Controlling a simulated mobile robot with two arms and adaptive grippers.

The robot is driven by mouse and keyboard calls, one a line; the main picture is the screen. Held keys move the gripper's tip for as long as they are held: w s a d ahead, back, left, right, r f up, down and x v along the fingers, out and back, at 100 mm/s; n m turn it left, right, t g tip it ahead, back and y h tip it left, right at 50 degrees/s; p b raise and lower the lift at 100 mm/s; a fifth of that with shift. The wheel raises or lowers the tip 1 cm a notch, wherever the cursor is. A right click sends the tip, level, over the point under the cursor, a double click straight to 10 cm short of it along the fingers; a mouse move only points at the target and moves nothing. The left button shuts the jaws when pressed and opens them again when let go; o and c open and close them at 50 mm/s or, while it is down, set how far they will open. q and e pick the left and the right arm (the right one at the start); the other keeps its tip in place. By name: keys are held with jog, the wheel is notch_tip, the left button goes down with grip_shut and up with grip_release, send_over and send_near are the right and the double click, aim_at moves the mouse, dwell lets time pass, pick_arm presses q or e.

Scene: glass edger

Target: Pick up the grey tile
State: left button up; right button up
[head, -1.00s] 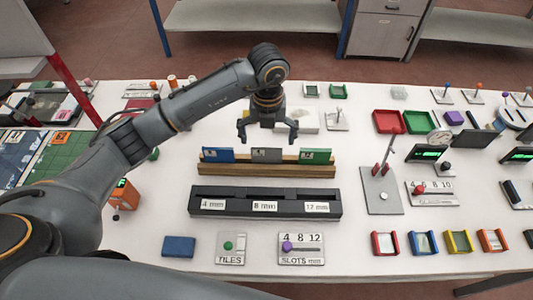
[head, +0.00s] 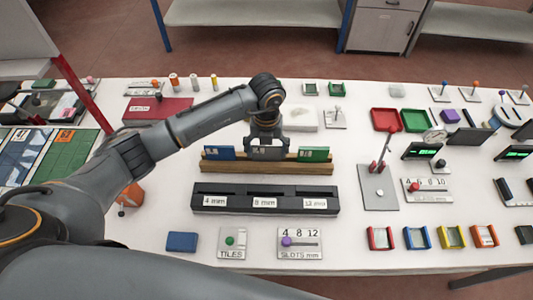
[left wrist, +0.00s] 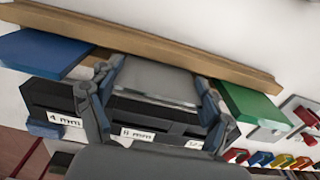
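The grey tile (head: 268,154) stands in the wooden rack (head: 265,168), between a blue tile (head: 220,153) and a green tile (head: 314,154). In the left wrist view the grey tile (left wrist: 158,80) fills the space between my fingers. My left gripper (head: 267,147) comes down over it from above, one finger at each side edge. The fingers (left wrist: 160,88) look closed against these edges, and the tile is still in line with its neighbours. The gripper hides part of the tile in the head view. My right gripper is not in view.
A black slotted block (head: 265,212) labelled 4, 8 and 12 mm lies in front of the rack. Nearer are a blue block (head: 182,242), a TILES panel (head: 232,252) and a SLOTS panel (head: 300,252). A lever stand (head: 379,196) is at right.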

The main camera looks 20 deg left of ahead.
pick_arm(q)
jog(key=c, duration=0.5)
jog(key=shift+c, duration=0.2)
jog(key=shift+r, duration=0.1)
